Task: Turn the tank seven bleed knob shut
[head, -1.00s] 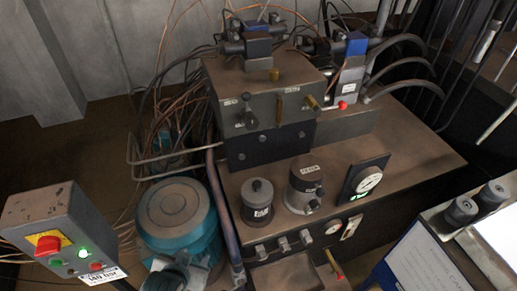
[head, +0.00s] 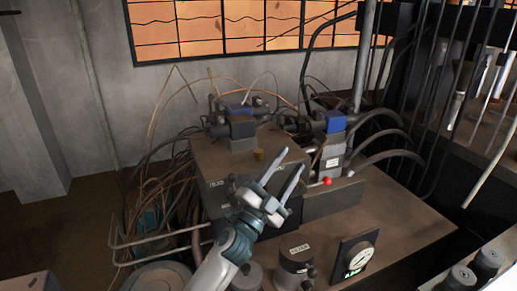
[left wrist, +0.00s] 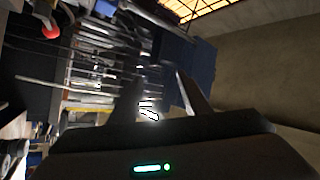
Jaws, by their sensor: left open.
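My left gripper (head: 291,160) is open and empty, in front of the dark valve block (head: 208,203) on the power unit. Its fingers point up and right and look apart from the block, though depth is hard to judge. Gripper and arm hide most of the block's front face, where knobs and brass levers sit. A small dark knob (head: 232,184) shows beside the wrist. I cannot read which knob is tank seven's bleed knob. In the left wrist view the open fingers (left wrist: 157,80) face blurred pipes and wall. My right gripper is not in view.
A red ball knob (head: 327,181) sticks up right of the gripper. A labelled grey canister (head: 295,266) and a lit gauge (head: 356,259) stand in front. Black hoses (head: 395,152) arch at right; loose copper wires crowd the left. The unit's top (head: 400,215) is clear at right.

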